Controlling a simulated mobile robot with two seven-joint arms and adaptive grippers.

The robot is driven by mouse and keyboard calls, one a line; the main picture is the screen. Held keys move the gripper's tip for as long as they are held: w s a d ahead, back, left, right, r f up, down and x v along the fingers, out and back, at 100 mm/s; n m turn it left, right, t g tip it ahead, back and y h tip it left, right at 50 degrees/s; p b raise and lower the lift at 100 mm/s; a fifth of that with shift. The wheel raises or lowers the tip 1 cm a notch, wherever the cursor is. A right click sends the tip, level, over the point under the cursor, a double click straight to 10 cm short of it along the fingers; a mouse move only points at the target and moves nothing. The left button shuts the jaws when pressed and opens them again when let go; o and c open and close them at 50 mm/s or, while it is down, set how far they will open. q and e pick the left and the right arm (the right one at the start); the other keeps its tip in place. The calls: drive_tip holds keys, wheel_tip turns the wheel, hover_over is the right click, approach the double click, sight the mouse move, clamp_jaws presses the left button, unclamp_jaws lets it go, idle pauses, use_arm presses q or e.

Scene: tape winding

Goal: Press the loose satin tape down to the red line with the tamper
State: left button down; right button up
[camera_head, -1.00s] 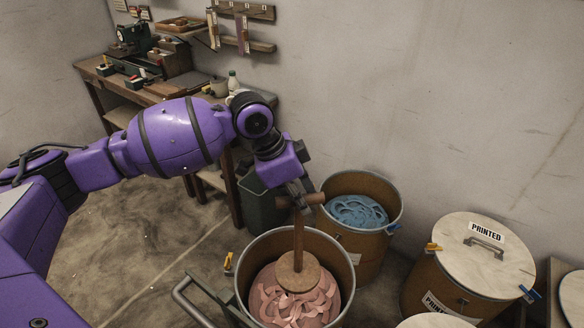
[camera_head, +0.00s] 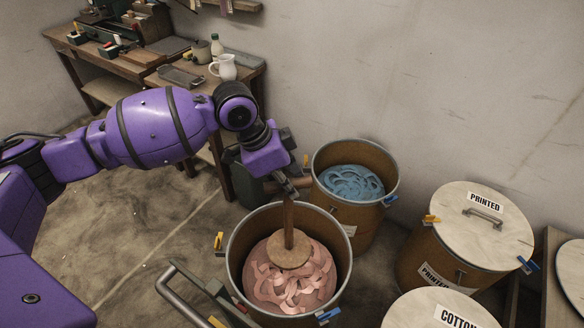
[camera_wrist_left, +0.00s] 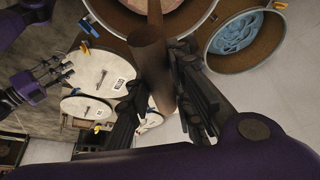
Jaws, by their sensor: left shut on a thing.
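The loose satin tape (camera_head: 306,289) is a pink heap of curled strips inside an open brown drum (camera_head: 237,270). The tamper (camera_head: 289,250) has a round wooden disc on an upright shaft. Its disc is over the back part of the tape and looks in contact with it, though its underside is hidden. My left gripper (camera_head: 291,188) is shut on the tamper's wooden crossbar, above the drum; the bar (camera_wrist_left: 152,62) fills the middle of the left wrist view. No red line can be made out. My right gripper (camera_wrist_left: 60,70) shows small at the left of that view, its fingers unclear.
An open drum of blue tape (camera_head: 352,183) stands close behind. Lidded drums, one marked PRINTED (camera_head: 480,225) and one marked COTTON (camera_head: 440,312), stand to the right. A metal rail (camera_head: 185,297) is at the front left. A workbench (camera_head: 165,85) stands at the back left.

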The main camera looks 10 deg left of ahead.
sight(290, 222)
use_arm(q)
wheel_tip(290, 222, down, 14)
drive_tip(key=b, duration=0.3)
drive_tip(key=shift+b, duration=0.4)
drive_tip(key=shift+f, duration=1.05)
